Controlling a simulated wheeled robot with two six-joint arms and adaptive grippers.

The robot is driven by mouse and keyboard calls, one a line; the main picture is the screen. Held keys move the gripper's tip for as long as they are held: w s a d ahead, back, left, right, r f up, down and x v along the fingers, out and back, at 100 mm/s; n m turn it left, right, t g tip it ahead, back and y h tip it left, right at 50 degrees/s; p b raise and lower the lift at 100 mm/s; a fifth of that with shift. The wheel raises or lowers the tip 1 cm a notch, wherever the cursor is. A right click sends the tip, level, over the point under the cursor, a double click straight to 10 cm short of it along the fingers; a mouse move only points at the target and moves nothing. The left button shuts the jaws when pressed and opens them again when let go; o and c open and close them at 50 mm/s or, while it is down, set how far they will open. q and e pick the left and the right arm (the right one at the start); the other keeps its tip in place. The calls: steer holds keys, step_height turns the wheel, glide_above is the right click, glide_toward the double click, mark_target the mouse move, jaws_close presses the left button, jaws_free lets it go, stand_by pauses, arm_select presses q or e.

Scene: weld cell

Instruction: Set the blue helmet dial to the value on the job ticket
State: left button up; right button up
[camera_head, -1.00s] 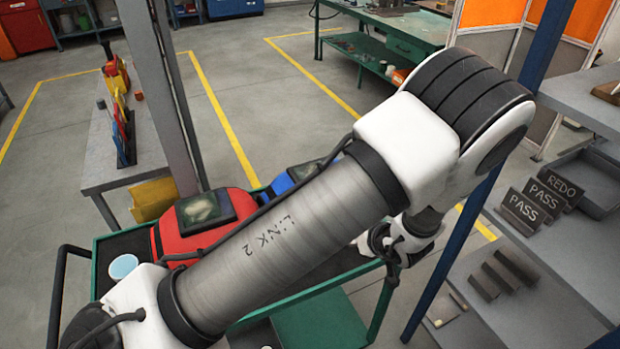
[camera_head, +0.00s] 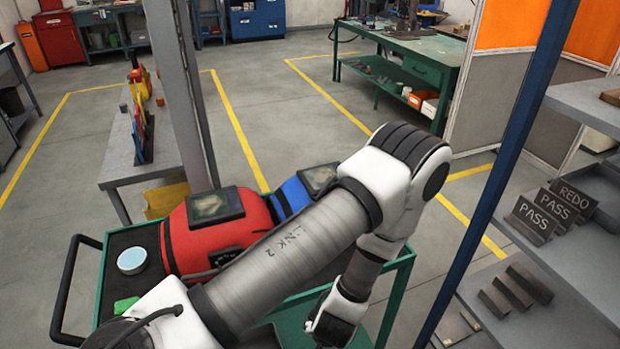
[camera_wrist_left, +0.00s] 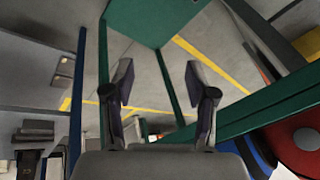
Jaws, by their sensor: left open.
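The blue helmet (camera_head: 290,196) is on the green-rimmed cart (camera_head: 91,241), behind the red helmet (camera_head: 200,243) and partly hidden by my left arm. A dark visor window (camera_head: 320,177) is on it. Its dial cannot be made out. In the left wrist view, parts of the blue helmet (camera_wrist_left: 258,158) and red helmet (camera_wrist_left: 298,143) show at the lower right. My left gripper (camera_head: 330,322) hangs by the right part of the cart, apart from the helmets. In the wrist view its fingers (camera_wrist_left: 158,78) are open and empty. No job ticket is identifiable. My right gripper is out of view.
A round pale-topped tin (camera_head: 132,261) and a green item (camera_head: 125,305) are on the cart. A blue post (camera_head: 490,195) rises right of it. Grey shelves on the right hold PASS and REDO blocks (camera_head: 545,215). A grey post (camera_head: 180,90) stands behind the cart.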

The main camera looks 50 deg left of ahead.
arm_select(q)
steer(key=s+d+f+m+g+h+b, duration=0.1)
steer(key=s+d+f+h+b, duration=0.1)
steer(key=s+f, duration=0.2)
steer(key=shift+s+d+f+m, duration=0.3)
steer(key=shift+s+m, duration=0.1)
steer(key=shift+s, duration=0.7)
steer(key=shift+s, duration=0.1)
steer(key=s, duration=0.1)
steer(key=s+d+h, duration=0.1)
steer(key=s, duration=0.1)
steer(key=s+d+m+g+h, duration=0.1)
steer(key=shift+s+d+f, duration=0.1)
steer(key=shift+s+f, duration=0.15)
steer(key=shift+s, duration=0.05)
